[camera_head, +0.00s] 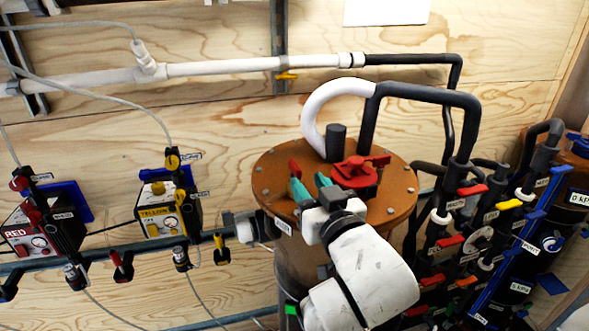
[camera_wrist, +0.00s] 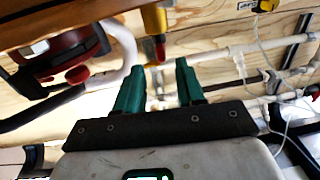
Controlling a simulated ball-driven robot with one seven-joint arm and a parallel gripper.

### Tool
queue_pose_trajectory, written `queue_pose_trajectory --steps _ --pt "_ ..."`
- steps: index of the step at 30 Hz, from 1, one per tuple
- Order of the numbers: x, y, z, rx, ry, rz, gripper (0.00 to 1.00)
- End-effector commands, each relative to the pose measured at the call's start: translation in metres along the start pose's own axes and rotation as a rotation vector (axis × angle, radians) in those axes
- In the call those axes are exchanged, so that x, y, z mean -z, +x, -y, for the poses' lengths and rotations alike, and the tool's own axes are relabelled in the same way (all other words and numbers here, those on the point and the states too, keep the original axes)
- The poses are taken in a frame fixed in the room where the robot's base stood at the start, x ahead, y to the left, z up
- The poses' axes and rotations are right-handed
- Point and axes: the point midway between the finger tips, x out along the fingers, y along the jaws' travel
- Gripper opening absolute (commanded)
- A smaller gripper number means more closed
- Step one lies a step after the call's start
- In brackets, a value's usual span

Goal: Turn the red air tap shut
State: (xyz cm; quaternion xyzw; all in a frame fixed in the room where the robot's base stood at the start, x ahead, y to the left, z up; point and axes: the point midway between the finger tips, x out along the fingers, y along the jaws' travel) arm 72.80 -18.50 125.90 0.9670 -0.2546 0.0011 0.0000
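Several red handles show, and I cannot tell for sure which is the red air tap. A red-handled tap (camera_head: 121,263) hangs under the rail at the left. A small red piece (camera_head: 294,167) shows just beyond my gripper's left finger, over the brown lid. In the wrist view a yellow fitting with a red tip (camera_wrist: 160,50) shows beyond the gap between my fingertips; contact is not visible. My gripper (camera_head: 310,183) has green fingers. They stand apart and empty in the wrist view (camera_wrist: 155,68), well to the right of the left-hand taps.
The brown tank lid (camera_head: 275,160) carries a red valve (camera_head: 355,172) right beside my gripper. The RED box (camera_head: 35,240) and YELLOW box (camera_head: 165,215) are at the left. Pipes with coloured handles (camera_head: 470,190) crowd the right. A white pipe (camera_head: 220,68) runs along the wooden wall.

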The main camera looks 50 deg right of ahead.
Motion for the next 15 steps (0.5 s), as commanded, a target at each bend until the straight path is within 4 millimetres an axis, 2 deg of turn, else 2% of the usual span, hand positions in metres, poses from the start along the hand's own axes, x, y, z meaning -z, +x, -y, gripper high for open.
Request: queue_pose_trajectory --steps 1,15 --pt "-0.007 0.003 0.0 -0.003 0.003 -0.006 0.38" --pt "-0.007 0.018 0.0 -0.006 0.006 -0.004 0.38"
